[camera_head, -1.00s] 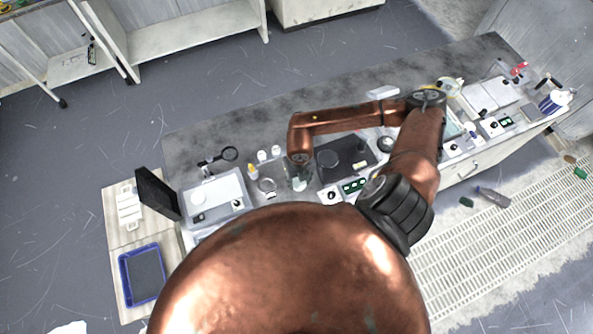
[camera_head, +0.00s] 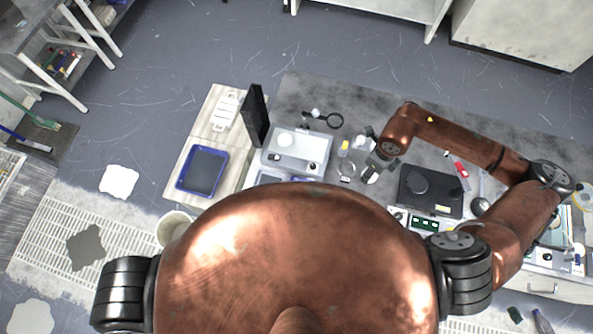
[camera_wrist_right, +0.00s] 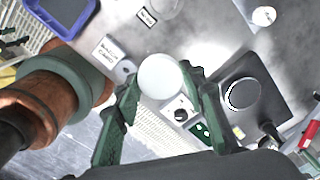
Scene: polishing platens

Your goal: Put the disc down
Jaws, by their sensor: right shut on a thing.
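In the right wrist view, my right gripper (camera_wrist_right: 162,88) has its green fingers shut on a pale round disc (camera_wrist_right: 160,77), which shows face-on between the fingertips. In the head view, the right gripper (camera_head: 378,163) hangs below my copper wrist, left of the black machine, and is largely hidden by the arm. The black machine (camera_head: 408,205) carries a dark round platen; it also shows in the right wrist view (camera_wrist_right: 270,75), to the right of the held disc and apart from it. My left gripper is not in view.
A dark upright panel (camera_head: 255,115) and blue tray (camera_head: 222,172) lie further left. Small bottles (camera_head: 344,147) stand close to the gripper. The bench's back strip (camera_head: 365,105) is mostly clear.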

